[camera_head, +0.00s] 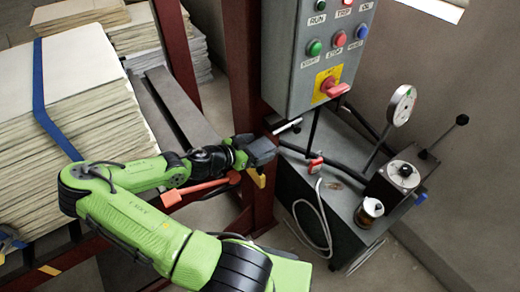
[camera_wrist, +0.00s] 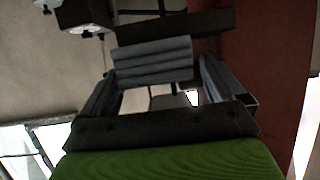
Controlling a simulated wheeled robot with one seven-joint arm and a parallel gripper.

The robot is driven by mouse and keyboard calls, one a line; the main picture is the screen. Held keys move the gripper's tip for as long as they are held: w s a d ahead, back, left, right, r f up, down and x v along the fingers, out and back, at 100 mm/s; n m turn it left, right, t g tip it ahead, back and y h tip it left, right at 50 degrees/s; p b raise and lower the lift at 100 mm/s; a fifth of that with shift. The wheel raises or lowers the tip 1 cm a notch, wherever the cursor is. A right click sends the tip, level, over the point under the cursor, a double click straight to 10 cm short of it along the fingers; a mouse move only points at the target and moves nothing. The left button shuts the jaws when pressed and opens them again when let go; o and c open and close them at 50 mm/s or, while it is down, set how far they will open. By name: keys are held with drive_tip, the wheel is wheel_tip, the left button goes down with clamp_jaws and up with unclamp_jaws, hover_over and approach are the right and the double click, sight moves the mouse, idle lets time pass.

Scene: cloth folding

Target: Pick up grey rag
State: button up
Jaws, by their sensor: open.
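I cannot make out a grey rag for certain in either view. My gripper (camera_head: 262,150) is at the end of my green arm in the head view, close to the dark red post, and its dark jaws are small there. In the wrist view my gripper (camera_wrist: 157,88) is open, with a dark finger part along each side. A grey block with several ridges (camera_wrist: 153,62) shows between these sides. I cannot tell whether it is folded cloth or part of my gripper.
A dark red post (camera_head: 247,70) and a grey control box (camera_head: 315,50) with coloured buttons stand by my gripper. A grey bench (camera_head: 330,210) with a dial gauge (camera_head: 401,105) and a small jar (camera_head: 369,211) is right. Stacked sheets (camera_head: 60,140) stand left.

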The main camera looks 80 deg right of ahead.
drive_tip(key=shift+x, duration=0.95)
drive_tip(key=shift+w+a, duration=0.1)
drive_tip(key=shift+c, duration=0.2)
drive_tip(key=c, duration=1)
